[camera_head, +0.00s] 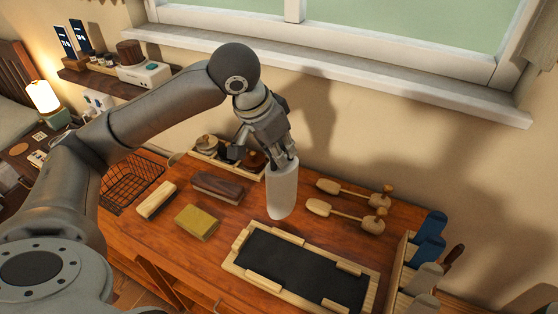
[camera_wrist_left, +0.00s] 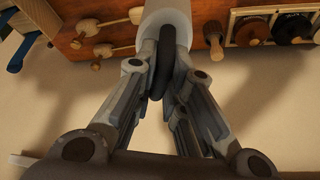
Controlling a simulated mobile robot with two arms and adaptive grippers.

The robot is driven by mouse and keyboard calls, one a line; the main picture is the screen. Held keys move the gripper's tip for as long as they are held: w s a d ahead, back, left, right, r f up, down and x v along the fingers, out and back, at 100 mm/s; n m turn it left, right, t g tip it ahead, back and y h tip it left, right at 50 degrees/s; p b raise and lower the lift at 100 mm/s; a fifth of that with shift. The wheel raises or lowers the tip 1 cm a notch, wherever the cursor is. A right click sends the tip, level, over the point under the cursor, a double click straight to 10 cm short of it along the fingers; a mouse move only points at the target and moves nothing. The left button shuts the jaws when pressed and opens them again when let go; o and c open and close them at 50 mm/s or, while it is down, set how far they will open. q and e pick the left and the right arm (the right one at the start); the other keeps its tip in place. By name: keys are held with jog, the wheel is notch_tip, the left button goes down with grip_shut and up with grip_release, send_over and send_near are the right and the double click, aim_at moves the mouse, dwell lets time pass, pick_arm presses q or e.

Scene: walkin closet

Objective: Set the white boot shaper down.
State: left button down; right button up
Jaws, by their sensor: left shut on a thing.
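The white boot shaper (camera_head: 282,193) hangs upright from my left gripper (camera_head: 284,158) in the head view, over the wooden table behind the black tray. My left gripper is shut on its upper end. In the left wrist view the fingers (camera_wrist_left: 168,85) close around a dark part at the end of the white boot shaper (camera_wrist_left: 165,14). Whether its lower end touches the table is hard to tell. My right gripper is not in view.
A wood-edged black tray (camera_head: 300,264) lies in front. Wooden shoe trees (camera_head: 345,215) lie to the right, with a rack of blue and grey shapers (camera_head: 428,250) beyond. A yellow block (camera_head: 197,222), brushes (camera_head: 216,187) and a tin tray (camera_head: 228,155) are left.

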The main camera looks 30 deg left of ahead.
pick_arm(q)
jog(key=f, duration=0.3)
jog(key=shift+w+a+f+p, duration=0.2)
jog(key=shift+a+p, duration=0.15)
jog(key=shift+f, duration=0.3)
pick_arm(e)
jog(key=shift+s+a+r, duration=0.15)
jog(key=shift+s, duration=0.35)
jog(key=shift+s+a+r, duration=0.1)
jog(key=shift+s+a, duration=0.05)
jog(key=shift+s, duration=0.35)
pick_arm(q)
jog(key=shift+d, duration=0.1)
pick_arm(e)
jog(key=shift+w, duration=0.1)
pick_arm(q)
jog(key=c, duration=1.5)
grip_release()
jog(key=shift+f, duration=0.1)
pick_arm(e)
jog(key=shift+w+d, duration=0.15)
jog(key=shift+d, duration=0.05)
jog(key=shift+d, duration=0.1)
pick_arm(q)
jog(key=v, duration=1.2)
